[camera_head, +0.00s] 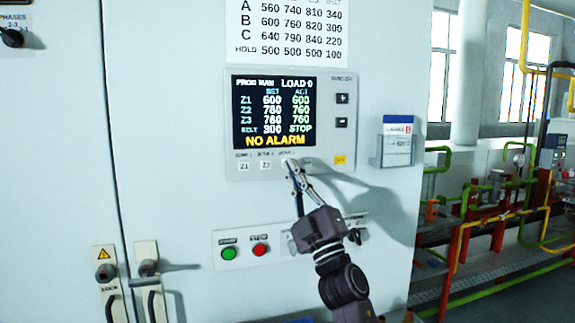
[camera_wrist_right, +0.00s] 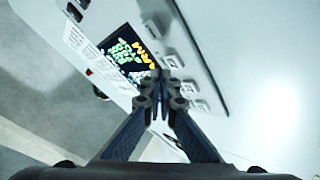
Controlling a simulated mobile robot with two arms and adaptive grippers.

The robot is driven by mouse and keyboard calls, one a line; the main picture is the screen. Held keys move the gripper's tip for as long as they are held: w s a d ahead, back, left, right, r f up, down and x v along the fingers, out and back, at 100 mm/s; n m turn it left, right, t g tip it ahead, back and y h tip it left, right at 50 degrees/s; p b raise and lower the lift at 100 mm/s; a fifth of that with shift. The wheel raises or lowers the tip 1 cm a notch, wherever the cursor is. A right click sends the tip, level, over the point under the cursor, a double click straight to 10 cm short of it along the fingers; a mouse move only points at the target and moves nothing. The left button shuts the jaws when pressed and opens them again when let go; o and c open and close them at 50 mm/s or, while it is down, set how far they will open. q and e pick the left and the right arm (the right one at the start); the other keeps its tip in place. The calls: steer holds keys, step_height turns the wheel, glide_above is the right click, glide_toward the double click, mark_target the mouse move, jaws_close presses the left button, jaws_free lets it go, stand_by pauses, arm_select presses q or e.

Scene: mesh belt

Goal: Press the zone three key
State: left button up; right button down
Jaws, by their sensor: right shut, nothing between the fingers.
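The control panel (camera_head: 340,170) is mounted on a pale cabinet. Its screen (camera_head: 273,112) reads PROG MAN, LOAD 0, zone rows Z1 to Z3, belt STOP and NO ALARM. Below the screen are the Z1 key (camera_head: 243,167) and the Z2 key (camera_head: 266,165). The zone three key's place, right of Z2, is covered by my right gripper (camera_head: 291,164). That gripper is shut and empty, its tips at the key row; I cannot tell whether they touch. In the right wrist view the shut fingertips (camera_wrist_right: 160,82) overlap the panel near the screen (camera_wrist_right: 128,52). My left gripper is out of view.
Plus (camera_head: 342,98) and minus (camera_head: 342,123) keys and a yellow key (camera_head: 340,160) lie right of the screen. A green button (camera_head: 228,253) and a red button (camera_head: 260,249) sit below. A card holder (camera_head: 396,142) juts out at right. Door handles (camera_head: 148,280) stand lower left.

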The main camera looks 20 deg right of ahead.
steer(key=shift+w, duration=0.15)
stand_by(0.8)
steer(key=shift+w, duration=0.3)
steer(key=shift+w+b, duration=0.3)
steer(key=shift+b, duration=0.25)
stand_by(0.4)
steer(key=shift+s+p, duration=0.45)
steer(key=shift+s, duration=0.35)
